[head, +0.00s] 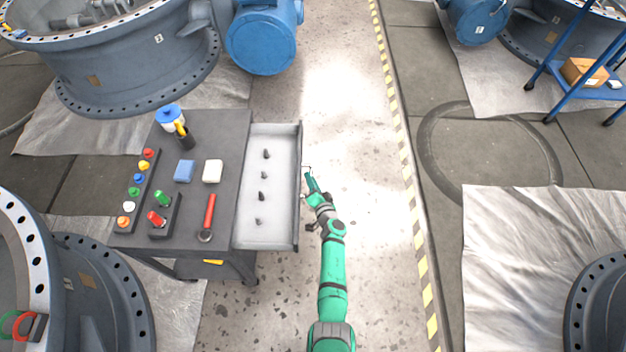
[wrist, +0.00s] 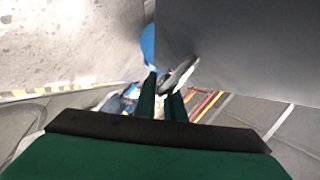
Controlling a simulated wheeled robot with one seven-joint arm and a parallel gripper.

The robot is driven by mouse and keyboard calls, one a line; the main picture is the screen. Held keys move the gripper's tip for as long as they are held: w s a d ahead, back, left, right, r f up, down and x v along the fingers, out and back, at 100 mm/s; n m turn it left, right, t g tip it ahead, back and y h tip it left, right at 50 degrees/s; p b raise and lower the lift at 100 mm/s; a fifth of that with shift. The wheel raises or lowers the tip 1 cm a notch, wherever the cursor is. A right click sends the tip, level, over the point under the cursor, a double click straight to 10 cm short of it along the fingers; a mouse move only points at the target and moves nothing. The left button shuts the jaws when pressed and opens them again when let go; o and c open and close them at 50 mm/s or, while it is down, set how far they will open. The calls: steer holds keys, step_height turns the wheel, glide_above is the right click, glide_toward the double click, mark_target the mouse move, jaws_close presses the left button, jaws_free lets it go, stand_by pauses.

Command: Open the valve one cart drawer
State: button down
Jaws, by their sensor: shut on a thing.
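The cart (head: 222,130) is dark grey and stands left of my arm in the head view. Its drawer (head: 285,190) is pulled out to the right, with a pale inside holding several small dark items (head: 263,197). My gripper (head: 308,174) is at the outer face of the drawer's front panel. In the wrist view my gripper's two green fingers (wrist: 163,98) are shut on the drawer handle (wrist: 180,74), a light metal bar beside the grey drawer front (wrist: 240,50).
The cart top holds a red-handled tool (head: 209,212), a blue block (head: 184,171), a white block (head: 212,171) and a row of coloured knobs (head: 135,192). Large grey valve bodies (head: 130,60) stand around. Floor right of the drawer is clear up to the yellow-striped line (head: 405,170).

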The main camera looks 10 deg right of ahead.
stand_by(0.3)
steer(key=c, duration=1.8)
jaws_free()
steer(key=shift+c, duration=0.2)
steer(key=v, duration=1)
steer(key=shift+s, duration=0.4)
steer(key=shift+d+r, duration=0.1)
steer(key=shift+w, duration=0.1)
